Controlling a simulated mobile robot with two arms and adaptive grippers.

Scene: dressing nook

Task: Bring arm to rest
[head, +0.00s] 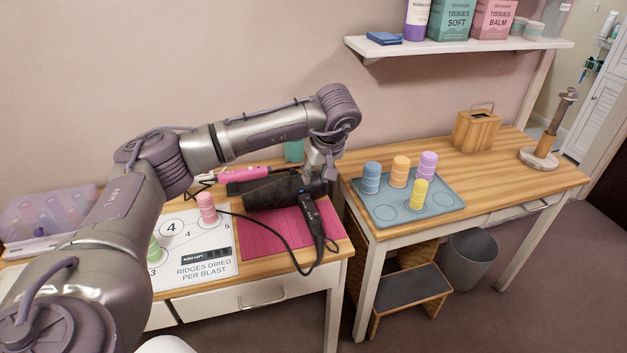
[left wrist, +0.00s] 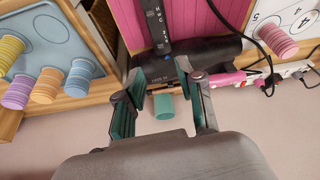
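My left arm reaches across the head view from the left. Its gripper (head: 322,170) hangs just above the black hair dryer (head: 268,194) at the desk's right end. In the left wrist view the two fingers (left wrist: 163,82) are spread apart with nothing held between them. The dryer (left wrist: 210,52) lies beyond the fingertips, its handle on the ribbed pink mat (head: 262,240). I cannot tell whether the fingertips touch it. A teal cup (left wrist: 164,106) shows between the fingers, farther off, behind the dryer. My right gripper is in neither view.
The dryer's cable loops over the desk's front edge. A pink tool (head: 245,173) lies behind the printed board (head: 215,240), which bears ridged pegs. The right table carries a blue tray (head: 385,217) with several pegs and a wooden box (head: 477,130). A shelf (head: 460,47) hangs above.

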